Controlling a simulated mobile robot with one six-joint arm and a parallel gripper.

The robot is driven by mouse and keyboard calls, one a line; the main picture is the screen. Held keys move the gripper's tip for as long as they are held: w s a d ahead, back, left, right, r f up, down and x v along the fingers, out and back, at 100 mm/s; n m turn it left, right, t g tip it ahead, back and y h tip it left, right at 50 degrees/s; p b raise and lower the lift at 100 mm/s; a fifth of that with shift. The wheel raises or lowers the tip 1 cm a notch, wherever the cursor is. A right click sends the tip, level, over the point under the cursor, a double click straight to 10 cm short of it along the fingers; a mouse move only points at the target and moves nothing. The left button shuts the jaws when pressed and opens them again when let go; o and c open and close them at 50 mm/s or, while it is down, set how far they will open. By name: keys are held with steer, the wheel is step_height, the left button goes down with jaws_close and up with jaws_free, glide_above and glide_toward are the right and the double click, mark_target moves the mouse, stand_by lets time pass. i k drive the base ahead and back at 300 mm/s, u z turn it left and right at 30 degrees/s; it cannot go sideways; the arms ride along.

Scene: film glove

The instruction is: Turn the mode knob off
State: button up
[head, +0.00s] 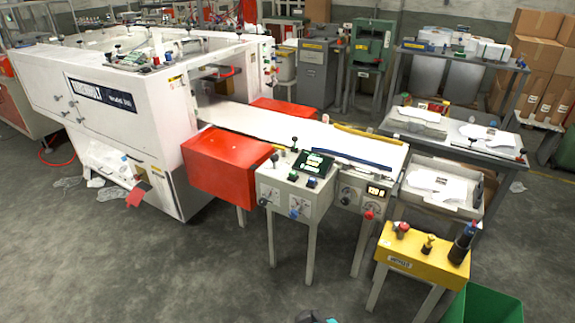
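A grey control box (290,192) stands on legs at the front of the machine. Its front carries dial plates with small knobs, one of them a blue knob (293,214). I cannot tell which is the mode knob, nor read any knob's setting. My gripper's fingers do not show; only a small dark and teal piece, perhaps of my arm, is cut off at the bottom edge.
A red box-shaped cover (220,166) adjoins the control box on the left. A yellow stand (411,256) with bottles is at front right, beside a green bin (484,306). A white conveyor (290,130) runs behind. The grey floor (150,270) in front is clear.

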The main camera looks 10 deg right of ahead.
mark_target(274, 158)
steer(key=k, duration=0.85)
steer(key=z, duration=0.1)
steer(key=i, duration=1.6)
steer(key=u, duration=0.9)
steer(key=i, duration=0.5)
steer(key=u, duration=0.3)
